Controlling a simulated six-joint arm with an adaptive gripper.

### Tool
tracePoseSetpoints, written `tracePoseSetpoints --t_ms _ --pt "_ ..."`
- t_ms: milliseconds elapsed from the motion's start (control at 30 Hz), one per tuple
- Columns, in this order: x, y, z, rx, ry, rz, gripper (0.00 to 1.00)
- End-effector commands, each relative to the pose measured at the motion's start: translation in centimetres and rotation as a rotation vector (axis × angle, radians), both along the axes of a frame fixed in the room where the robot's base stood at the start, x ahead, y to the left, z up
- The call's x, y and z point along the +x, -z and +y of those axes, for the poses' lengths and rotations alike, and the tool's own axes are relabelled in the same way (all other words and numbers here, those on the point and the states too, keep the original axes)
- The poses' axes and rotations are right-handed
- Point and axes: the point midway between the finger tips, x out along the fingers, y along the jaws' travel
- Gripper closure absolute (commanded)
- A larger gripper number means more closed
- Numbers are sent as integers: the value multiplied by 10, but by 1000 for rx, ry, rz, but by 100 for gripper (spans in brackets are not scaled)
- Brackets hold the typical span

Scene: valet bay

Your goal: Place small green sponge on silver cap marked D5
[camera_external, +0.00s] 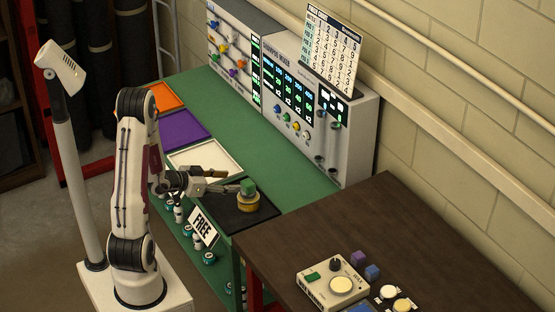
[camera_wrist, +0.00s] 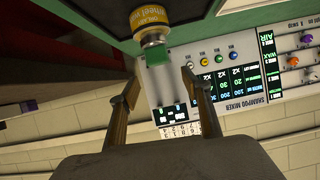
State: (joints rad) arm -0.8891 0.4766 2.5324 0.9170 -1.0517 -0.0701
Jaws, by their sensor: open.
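A small green sponge (camera_external: 248,187) rests on top of a yellow can (camera_external: 248,203) standing on the black mat. In the wrist view the sponge (camera_wrist: 157,56) sits against the silver cap (camera_wrist: 153,40) of the yellow can (camera_wrist: 152,16), which appears inverted. No D5 mark is readable on the cap. My gripper (camera_external: 229,187) is beside the sponge on its left, with its arm reaching across from the left. In the wrist view the gripper (camera_wrist: 160,74) has its fingers spread apart, with the sponge just beyond the tips and nothing held.
The black mat (camera_external: 232,222) lies at the front end of the green bench (camera_external: 220,100), near white, purple and orange trays. A mixer panel (camera_external: 290,95) stands behind. A FREE sign (camera_external: 203,227) is in front. The brown table (camera_external: 400,230) carries a small device (camera_external: 325,290) and cubes.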

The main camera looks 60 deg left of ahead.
Motion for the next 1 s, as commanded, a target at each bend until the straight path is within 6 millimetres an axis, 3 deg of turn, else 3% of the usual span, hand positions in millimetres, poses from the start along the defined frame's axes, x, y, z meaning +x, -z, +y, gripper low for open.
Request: tracePoseSetpoints --t_ms 500,1000 --pt "8 -48 -11 185 -74 195 52" --pt "-21 -106 -52 225 -166 337 52"
